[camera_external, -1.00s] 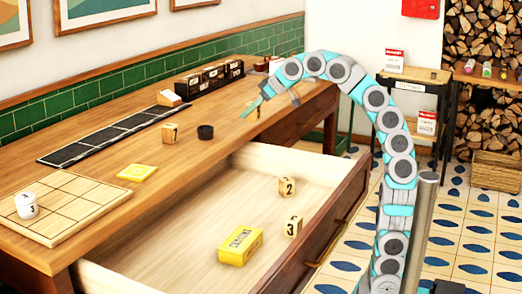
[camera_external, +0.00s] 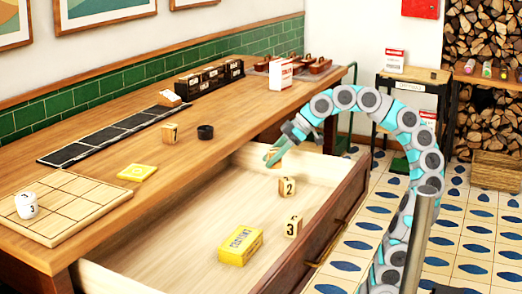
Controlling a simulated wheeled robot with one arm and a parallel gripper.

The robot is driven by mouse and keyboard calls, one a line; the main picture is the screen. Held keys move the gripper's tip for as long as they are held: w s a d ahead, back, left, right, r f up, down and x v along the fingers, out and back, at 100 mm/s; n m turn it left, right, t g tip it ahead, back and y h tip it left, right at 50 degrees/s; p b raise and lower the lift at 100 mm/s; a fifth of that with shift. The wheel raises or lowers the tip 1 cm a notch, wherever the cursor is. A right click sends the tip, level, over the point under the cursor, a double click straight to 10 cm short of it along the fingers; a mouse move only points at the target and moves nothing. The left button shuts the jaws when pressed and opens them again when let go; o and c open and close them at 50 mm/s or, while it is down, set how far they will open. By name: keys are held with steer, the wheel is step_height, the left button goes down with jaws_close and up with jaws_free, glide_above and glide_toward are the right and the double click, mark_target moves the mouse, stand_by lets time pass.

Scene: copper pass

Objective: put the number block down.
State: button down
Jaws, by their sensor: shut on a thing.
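My gripper (camera_external: 273,156) is over the far end of the open drawer (camera_external: 183,232), pointing down. It is shut on a wooden number block (camera_external: 274,161), which is mostly hidden by the fingers. I cannot tell whether this block touches the drawer floor. In the drawer, a block marked 2 (camera_external: 287,187) lies just in front of the held block, and a block marked 3 (camera_external: 292,226) lies nearer.
A yellow box (camera_external: 240,246) lies in the drawer near the 3 block. On the desk are a yellow pad (camera_external: 137,172), a black round cup (camera_external: 205,132), a dark strip (camera_external: 108,133) and a white-red carton (camera_external: 281,75). The drawer's left part is clear.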

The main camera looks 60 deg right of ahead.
steer(key=s+a+f+n+y, duration=0.1)
steer(key=s+a+f+n, duration=0.1)
steer(key=s+a, duration=0.1)
steer(key=b, duration=0.2)
glide_toward(266, 211)
steer(key=shift+g, duration=0.3)
steer(key=shift+w+x, duration=0.25)
steer(key=shift+x, duration=2.25)
steer(key=shift+r, duration=0.1)
steer(key=shift+c, duration=1.7)
jaws_free()
steer(key=shift+r, duration=0.2)
steer(key=v, duration=1.1)
steer(key=shift+s+d+r+p, duration=0.15)
steer(key=shift+s+r+p, duration=0.1)
steer(key=shift+p, duration=0.1)
